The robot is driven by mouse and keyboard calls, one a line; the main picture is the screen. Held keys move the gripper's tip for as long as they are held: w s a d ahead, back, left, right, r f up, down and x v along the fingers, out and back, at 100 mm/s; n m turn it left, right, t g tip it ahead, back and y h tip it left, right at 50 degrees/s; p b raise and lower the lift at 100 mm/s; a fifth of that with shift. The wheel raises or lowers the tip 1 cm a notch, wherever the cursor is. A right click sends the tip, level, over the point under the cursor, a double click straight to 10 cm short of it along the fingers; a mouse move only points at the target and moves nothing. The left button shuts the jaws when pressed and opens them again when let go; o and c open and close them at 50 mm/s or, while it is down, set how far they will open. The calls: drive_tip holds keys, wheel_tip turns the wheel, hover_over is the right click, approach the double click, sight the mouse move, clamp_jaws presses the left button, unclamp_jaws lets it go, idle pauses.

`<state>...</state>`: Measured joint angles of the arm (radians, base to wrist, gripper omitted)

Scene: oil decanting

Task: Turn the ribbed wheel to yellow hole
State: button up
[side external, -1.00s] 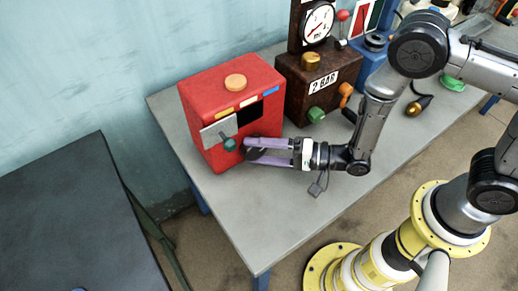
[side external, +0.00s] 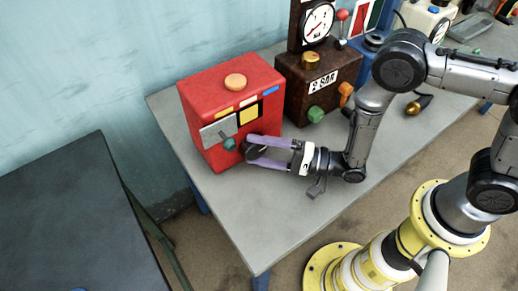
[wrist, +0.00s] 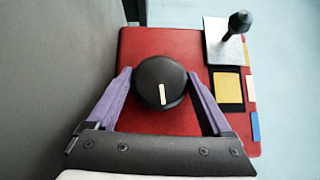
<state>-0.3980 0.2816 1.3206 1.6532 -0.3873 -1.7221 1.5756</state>
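The red box (side external: 205,97) stands on the grey table. Its ribbed wheel (wrist: 150,72) is black and round with a white mark, which points down in the wrist view. The box's square hole (side external: 249,114) shows yellow, and it also shows yellow in the wrist view (wrist: 227,88). My gripper (side external: 249,149) has purple fingers, one on each side of the wheel. In the wrist view the gripper (wrist: 160,75) appears shut on the wheel, with the fingertips at its edges. In the side view the fingers partly hide the wheel.
A grey plate with a dark green-knobbed lever (side external: 229,143) is on the box's front, beside the hole. A brown box (side external: 300,85) with a gauge and knobs stands to the right. The table's front area (side external: 250,215) is clear.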

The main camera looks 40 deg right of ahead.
drive_tip(key=shift+o, duration=0.9)
